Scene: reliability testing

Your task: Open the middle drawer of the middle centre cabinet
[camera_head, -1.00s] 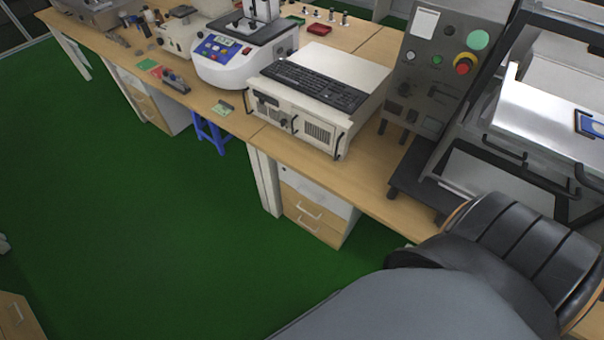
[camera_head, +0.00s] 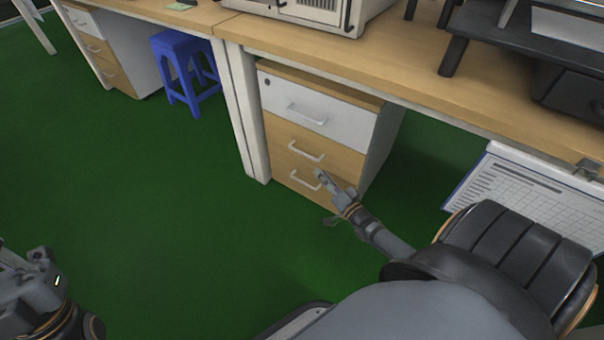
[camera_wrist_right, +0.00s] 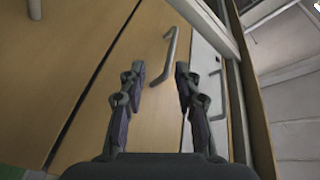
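The cabinet (camera_head: 379,140) under the bench has a white top drawer (camera_head: 325,117) and two wood-coloured drawers below. The middle drawer (camera_head: 285,137) looks flush, with a pale bar handle (camera_head: 307,151). The bottom drawer has its own handle (camera_head: 304,181). My right gripper (camera_head: 320,174) is in front of the lower drawers. In the right wrist view, my right gripper (camera_wrist_right: 160,72) is open and empty. The middle drawer's handle (camera_wrist_right: 171,50) shows ahead between its fingertips, apparently not gripped. My left gripper (camera_head: 38,262) is at the lower left, away from the cabinet; its opening is unclear.
The wooden bench top (camera_head: 300,42) overhangs the cabinet, and a white bench leg (camera_head: 243,110) stands just left of it. A blue stool (camera_head: 187,70) stands further left. A printed sheet (camera_head: 520,200) hangs at the right. The green floor in front is clear.

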